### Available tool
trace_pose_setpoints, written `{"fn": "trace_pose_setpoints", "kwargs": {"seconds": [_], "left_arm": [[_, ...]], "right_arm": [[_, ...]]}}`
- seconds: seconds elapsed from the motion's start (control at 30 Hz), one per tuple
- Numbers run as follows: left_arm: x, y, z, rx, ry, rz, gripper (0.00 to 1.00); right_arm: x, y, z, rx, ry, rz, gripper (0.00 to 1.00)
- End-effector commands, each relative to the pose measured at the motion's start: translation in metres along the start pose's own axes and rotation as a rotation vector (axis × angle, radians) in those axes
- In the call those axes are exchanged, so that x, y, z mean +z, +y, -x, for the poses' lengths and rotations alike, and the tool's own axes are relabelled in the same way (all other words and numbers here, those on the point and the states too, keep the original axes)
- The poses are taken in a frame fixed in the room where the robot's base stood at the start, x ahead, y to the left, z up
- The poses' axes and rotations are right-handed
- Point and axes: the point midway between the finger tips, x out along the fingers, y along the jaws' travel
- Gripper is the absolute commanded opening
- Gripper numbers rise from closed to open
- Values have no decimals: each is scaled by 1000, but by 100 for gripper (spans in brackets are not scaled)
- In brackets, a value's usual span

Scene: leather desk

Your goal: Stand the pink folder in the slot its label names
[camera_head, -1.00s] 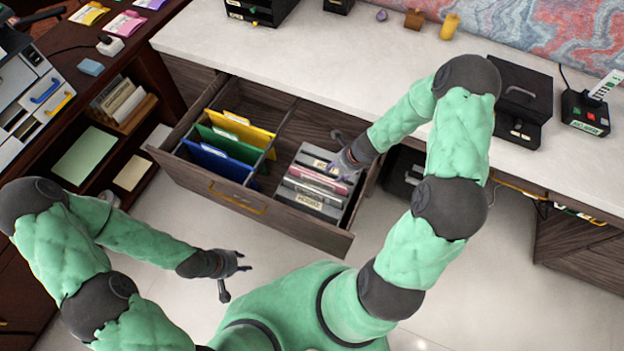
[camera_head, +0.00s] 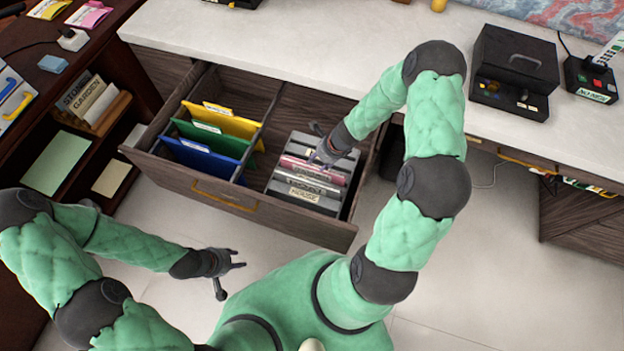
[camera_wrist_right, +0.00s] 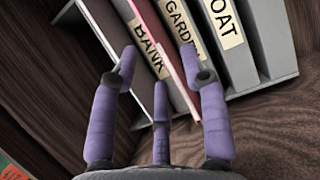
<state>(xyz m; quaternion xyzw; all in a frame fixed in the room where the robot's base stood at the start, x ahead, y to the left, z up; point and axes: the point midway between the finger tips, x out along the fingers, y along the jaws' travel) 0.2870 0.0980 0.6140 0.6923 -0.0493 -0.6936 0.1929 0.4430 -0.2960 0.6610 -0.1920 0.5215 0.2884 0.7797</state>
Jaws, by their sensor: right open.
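The pink folder (camera_head: 332,177) stands in the grey rack in the right part of the open drawer. In the right wrist view the pink folder (camera_wrist_right: 178,72) is a narrow pink edge between the BANK and GARDEN labels; I cannot tell which label is its own. My right gripper (camera_head: 315,142) is open over the rack. In the wrist view its purple fingers (camera_wrist_right: 157,65) are spread, with the pink edge between them; contact is unclear. My left gripper (camera_head: 232,272) is open and empty in front of the drawer.
Yellow (camera_head: 235,125), green (camera_head: 225,143) and blue (camera_head: 205,160) folders hang in the drawer's left part. Grey files, one labelled HOUSE (camera_head: 304,194), stand close beside the pink one. A left shelf holds labelled files (camera_head: 92,100). The white desktop (camera_head: 300,50) is largely clear.

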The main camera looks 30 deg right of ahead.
Motion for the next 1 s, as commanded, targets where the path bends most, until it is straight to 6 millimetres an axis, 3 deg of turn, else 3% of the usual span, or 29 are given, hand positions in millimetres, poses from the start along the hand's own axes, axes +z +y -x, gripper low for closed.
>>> {"fn": "trace_pose_setpoints", "kwargs": {"seconds": [0.27,0.6,0.87,0.9,1.0], "left_arm": [[-1,-4,-12,0,1,0,40],[-2,-14,-39,0,0,0,40],[-2,-14,-38,0,1,0,40],[-2,-14,-38,0,1,0,40],[-2,-14,-38,0,1,0,40]], "right_arm": [[-1,2,-15,-1,0,1,45],[-4,7,-53,-1,0,0,45],[-2,6,-54,-2,0,-1,45],[-2,6,-54,-2,0,-1,42],[-2,6,-54,-2,0,-1,14]]}}
